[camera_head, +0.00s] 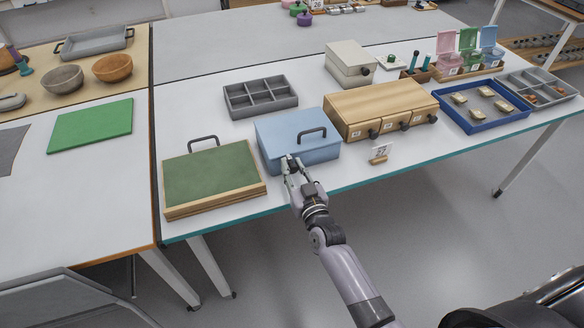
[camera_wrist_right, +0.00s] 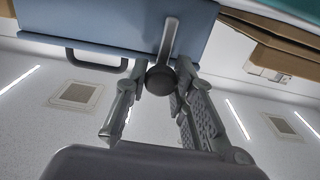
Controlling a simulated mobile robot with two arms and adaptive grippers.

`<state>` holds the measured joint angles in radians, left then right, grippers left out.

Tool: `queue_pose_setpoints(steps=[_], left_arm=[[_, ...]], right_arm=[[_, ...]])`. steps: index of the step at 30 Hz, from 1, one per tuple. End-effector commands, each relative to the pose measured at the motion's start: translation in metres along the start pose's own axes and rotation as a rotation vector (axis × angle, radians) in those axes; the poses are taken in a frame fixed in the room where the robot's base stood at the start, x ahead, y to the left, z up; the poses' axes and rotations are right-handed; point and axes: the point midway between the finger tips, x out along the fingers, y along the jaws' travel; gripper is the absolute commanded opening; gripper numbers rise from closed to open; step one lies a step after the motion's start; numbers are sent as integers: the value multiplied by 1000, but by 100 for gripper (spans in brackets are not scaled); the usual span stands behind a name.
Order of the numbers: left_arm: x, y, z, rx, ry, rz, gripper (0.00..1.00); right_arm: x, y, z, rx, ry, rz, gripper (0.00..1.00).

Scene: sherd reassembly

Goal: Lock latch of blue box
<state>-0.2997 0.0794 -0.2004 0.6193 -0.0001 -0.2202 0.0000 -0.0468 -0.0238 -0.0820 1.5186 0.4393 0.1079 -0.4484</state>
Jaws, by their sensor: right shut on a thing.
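The blue box (camera_head: 277,133) stands closed near the table's front edge, with a dark handle (camera_head: 312,131) on it. In the right wrist view the blue box (camera_wrist_right: 110,18) fills the top, with its handle (camera_wrist_right: 95,64) to the left. The latch is a grey lever (camera_wrist_right: 169,38) with a dark round knob (camera_wrist_right: 160,80). My right gripper (camera_head: 292,160) is at the front face of the box. In the wrist view its fingers (camera_wrist_right: 161,77) sit on both sides of the knob and are shut on it. In the head view the gripper hides the latch. My left gripper is out of view.
A green-topped wooden case (camera_head: 212,174) lies close to the left. A grey compartment tray (camera_head: 260,96) lies behind. Free room lies before the table's front edge.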

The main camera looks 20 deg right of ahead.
Motion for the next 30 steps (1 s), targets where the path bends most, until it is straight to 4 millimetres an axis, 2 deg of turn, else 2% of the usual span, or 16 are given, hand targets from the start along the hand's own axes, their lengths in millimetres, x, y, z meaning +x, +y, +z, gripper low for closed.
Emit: queue_pose_setpoints(steps=[3, 4, 13, 23, 26, 30], left_arm=[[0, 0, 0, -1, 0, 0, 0], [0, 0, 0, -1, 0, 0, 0], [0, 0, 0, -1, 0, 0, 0], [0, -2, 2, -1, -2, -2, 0], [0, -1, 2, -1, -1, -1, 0], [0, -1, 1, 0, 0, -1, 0]], right_arm=[[0, 0, 0, 1, 1, 1, 0], [0, 0, 0, 1, 1, 1, 24], [0, 0, 0, 0, 1, 1, 43], [-2, 0, 0, -1, 0, 1, 43], [-12, 0, 1, -1, -2, 1, 43], [-38, 0, 2, 0, -3, 1, 43]])
